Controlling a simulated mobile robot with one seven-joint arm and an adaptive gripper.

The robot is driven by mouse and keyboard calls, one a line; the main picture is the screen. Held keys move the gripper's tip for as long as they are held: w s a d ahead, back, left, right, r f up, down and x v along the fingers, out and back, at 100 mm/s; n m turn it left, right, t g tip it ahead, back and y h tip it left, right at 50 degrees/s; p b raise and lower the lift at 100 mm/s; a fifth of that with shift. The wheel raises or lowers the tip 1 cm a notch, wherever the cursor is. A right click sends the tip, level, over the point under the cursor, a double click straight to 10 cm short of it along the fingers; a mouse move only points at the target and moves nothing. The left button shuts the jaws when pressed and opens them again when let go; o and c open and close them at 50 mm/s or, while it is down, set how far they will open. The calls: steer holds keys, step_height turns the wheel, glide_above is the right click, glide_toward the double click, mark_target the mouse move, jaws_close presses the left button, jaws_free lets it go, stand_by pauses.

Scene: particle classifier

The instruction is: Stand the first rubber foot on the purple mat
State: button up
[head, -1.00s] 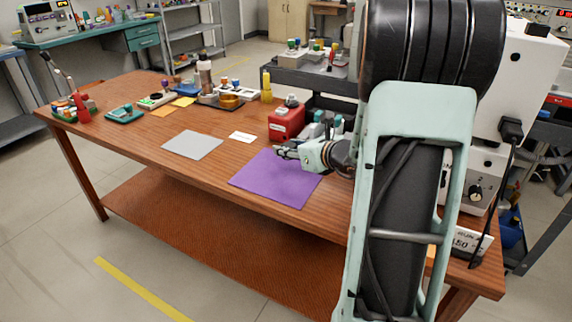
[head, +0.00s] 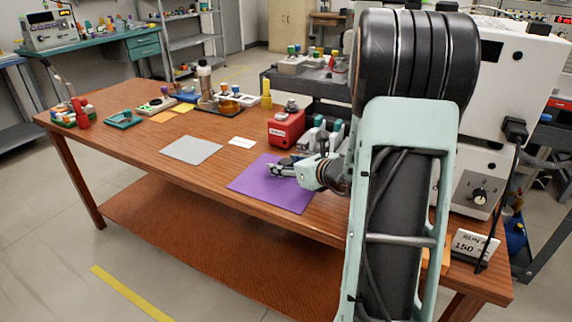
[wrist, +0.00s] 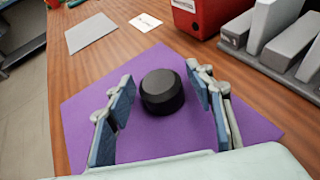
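The first rubber foot, a short black cylinder (wrist: 162,92), stands upright on the purple mat (wrist: 85,130) in the wrist view. The mat also shows on the table in the head view (head: 262,193). My gripper (wrist: 159,80) is open, with its blue-padded fingers on either side of the foot.
A red box (head: 287,128) and a rack of grey blocks with teal tops (head: 320,135) stand just behind the mat. A grey mat (head: 191,150) and a white card (head: 242,142) lie to the left. The wood between the grey and purple mats is clear.

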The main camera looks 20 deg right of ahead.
steer(key=shift+r, duration=0.2)
steer(key=p+v, duration=0.3)
steer(key=v, duration=0.9)
